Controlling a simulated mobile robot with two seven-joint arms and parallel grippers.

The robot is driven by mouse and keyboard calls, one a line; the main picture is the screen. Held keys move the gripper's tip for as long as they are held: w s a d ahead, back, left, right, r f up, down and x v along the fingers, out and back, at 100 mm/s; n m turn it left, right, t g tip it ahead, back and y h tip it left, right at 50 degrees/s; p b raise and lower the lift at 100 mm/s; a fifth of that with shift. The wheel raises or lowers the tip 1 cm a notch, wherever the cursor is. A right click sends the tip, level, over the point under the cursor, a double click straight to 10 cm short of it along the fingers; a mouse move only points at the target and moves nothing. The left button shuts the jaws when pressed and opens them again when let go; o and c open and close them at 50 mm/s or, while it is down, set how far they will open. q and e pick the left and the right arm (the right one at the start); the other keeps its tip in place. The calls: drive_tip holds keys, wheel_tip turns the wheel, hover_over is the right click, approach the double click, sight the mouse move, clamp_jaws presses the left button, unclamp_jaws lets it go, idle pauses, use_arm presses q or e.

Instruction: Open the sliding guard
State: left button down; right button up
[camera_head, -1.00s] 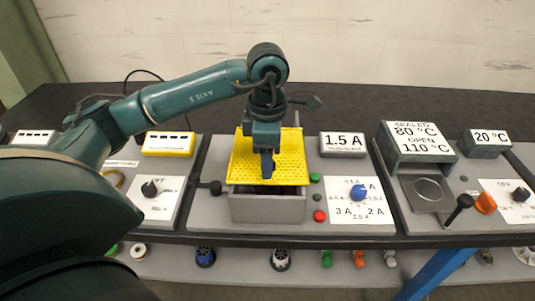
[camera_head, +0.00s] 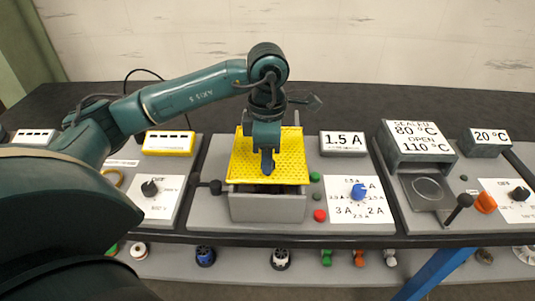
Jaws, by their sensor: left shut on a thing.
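The sliding guard is a yellow perforated plate (camera_head: 292,165) over a grey open-topped box (camera_head: 268,207) in the middle of the bench. My left gripper (camera_head: 267,172) points down at the middle of the guard, near its front part. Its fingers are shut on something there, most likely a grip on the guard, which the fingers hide. A dark gap shows between the guard's front edge and the box's front wall. My right gripper is not in view.
A black-knobbed lever (camera_head: 215,187) sticks out left of the box. A green button (camera_head: 315,177), a red button (camera_head: 320,215) and a blue dial (camera_head: 358,191) are on the right. A 1.5 A display (camera_head: 343,142) stands behind them.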

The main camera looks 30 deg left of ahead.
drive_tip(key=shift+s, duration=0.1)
use_arm(q)
drive_tip(key=shift+w+a, duration=0.1)
drive_tip(key=shift+w, duration=0.15)
drive_tip(key=w+a, duration=0.2)
drive_tip(key=w, duration=0.1)
drive_tip(key=w+a+b, duration=0.1)
drive_tip(key=w+a, duration=0.1)
drive_tip(key=w, duration=0.1)
drive_tip(key=w+a+b, duration=0.1)
drive_tip(key=w+a, duration=0.1)
drive_tip(key=w, duration=0.1)
drive_tip(key=shift+w, duration=0.4)
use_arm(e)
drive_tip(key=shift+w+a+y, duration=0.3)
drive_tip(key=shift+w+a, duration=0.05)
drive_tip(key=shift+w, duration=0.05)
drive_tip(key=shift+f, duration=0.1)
use_arm(q)
drive_tip(key=c, duration=1.1)
unclamp_jaws()
